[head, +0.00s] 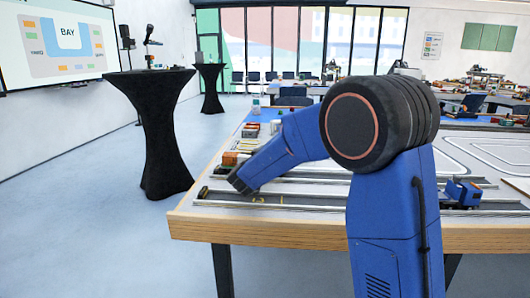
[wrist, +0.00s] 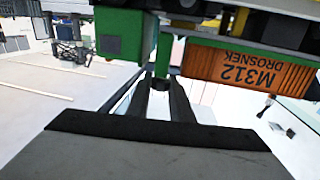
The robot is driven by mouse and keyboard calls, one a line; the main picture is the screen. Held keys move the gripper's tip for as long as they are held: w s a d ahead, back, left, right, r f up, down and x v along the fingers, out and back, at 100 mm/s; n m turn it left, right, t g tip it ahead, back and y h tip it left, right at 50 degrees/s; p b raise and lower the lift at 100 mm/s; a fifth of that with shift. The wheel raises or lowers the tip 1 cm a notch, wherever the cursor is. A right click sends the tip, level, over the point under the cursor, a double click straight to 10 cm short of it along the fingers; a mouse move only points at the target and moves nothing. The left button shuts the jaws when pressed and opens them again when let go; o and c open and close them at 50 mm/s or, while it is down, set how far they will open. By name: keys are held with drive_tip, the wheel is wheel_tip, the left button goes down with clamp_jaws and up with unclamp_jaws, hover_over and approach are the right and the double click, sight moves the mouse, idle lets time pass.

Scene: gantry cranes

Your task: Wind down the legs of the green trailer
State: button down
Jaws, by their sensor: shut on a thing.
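In the wrist view, the picture of the trailer is upside down. A green block (wrist: 120,35) of the green trailer shows at the top, with a green upright leg (wrist: 163,55) to its right. My gripper (wrist: 162,84) reaches up to this leg, and its dark fingers are shut on the leg's end. Where exactly the fingers touch is partly hidden. In the head view my blue arm reaches down to the table's left part; my fingers and the trailer cannot be made out there.
An orange container (wrist: 245,68) marked M312 DROSNEK sits close to the right of the leg. In the head view the table (head: 290,232) carries rails (head: 270,202), and a blue vehicle (head: 463,192) stands at right. A black draped standing table (head: 160,130) is at left, with clear floor around.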

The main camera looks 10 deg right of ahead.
drive_tip(key=m+g+h, duration=0.7)
drive_tip(key=shift+w+m+g, duration=0.1)
drive_tip(key=shift+m+g, duration=0.2)
drive_tip(key=shift+g, duration=0.1)
drive_tip(key=m+g+h, duration=0.1)
drive_tip(key=m+g, duration=0.1)
drive_tip(key=g, duration=0.2)
drive_tip(key=m+g+h, duration=0.1)
drive_tip(key=m+g, duration=0.2)
drive_tip(key=shift+m+g, duration=0.3)
drive_tip(key=shift+g, duration=0.5)
drive_tip(key=c, duration=1.6)
unclamp_jaws()
drive_tip(key=shift+o, duration=0.2)
